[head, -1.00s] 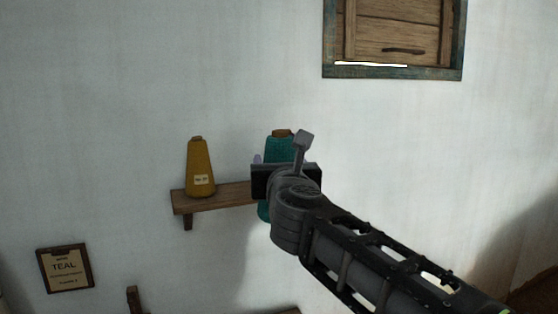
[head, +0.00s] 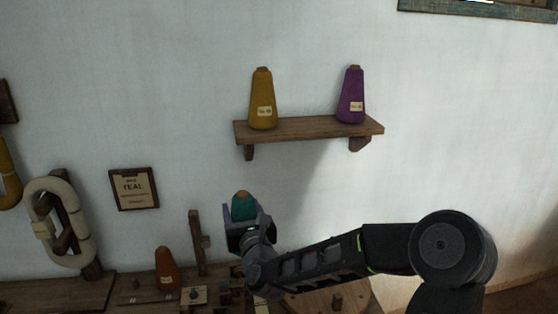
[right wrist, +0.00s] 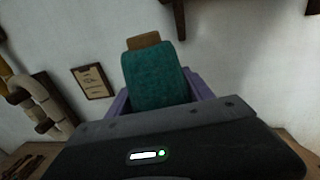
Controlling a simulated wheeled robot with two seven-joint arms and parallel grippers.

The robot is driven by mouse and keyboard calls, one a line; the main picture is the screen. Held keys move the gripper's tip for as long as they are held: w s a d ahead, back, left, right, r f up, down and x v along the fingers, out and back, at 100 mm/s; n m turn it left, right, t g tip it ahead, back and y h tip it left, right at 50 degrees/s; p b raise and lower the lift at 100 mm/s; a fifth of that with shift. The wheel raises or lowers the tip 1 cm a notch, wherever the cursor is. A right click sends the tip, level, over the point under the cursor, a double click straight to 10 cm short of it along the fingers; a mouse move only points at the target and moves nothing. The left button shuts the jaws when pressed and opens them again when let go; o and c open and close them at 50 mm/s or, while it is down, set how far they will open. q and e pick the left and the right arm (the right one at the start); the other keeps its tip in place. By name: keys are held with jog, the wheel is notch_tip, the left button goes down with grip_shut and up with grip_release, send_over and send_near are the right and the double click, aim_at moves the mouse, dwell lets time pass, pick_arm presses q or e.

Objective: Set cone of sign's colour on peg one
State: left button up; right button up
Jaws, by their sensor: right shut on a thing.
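The sign (head: 134,188) on the wall reads TEAL; it also shows in the right wrist view (right wrist: 92,82). My right gripper (head: 243,222) is shut on the teal cone (head: 244,203) and holds it roughly upright above the bench. The teal cone fills the middle of the right wrist view (right wrist: 155,78), between the purple fingers. A mustard cone (head: 263,100) and a purple cone (head: 351,96) stand on the wall shelf. A wooden board (head: 325,300) with a short peg (head: 337,301) lies on the bench, partly behind my right arm. My left gripper is not in view.
The wooden shelf (head: 302,131) is on the wall above. On the bench, a rust cone (head: 167,269) stands beside small items and an upright wooden post (head: 197,243). A cream skein (head: 84,222) hangs at the left. A window frame (head: 480,9) is at the top right.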

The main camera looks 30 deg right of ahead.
jog(key=a+f+n+y, duration=0.2)
jog(key=a+f+y, duration=0.1)
jog(key=a+f, duration=0.3)
jog(key=shift+s+f, duration=0.2)
jog(key=shift+f, duration=0.15)
jog(key=s+a+f+y, duration=0.1)
jog(key=a, duration=0.1)
jog(key=s+a+f+n, duration=0.1)
jog(key=a, duration=0.1)
jog(key=a+f+y, duration=0.1)
jog(key=a, duration=0.1)
jog(key=shift+s+a+n+y, duration=0.1)
jog(key=shift+s+n+y, duration=0.2)
jog(key=shift+s, duration=0.1)
jog(key=shift+m+h, duration=0.5)
jog(key=shift+h, duration=0.4)
jog(key=d+f, duration=0.1)
jog(key=s+d, duration=0.1)
jog(key=d+f, duration=0.1)
jog(key=shift+s+d+f, duration=0.25)
jog(key=shift+s+f, duration=0.05)
jog(key=shift+s, duration=0.05)
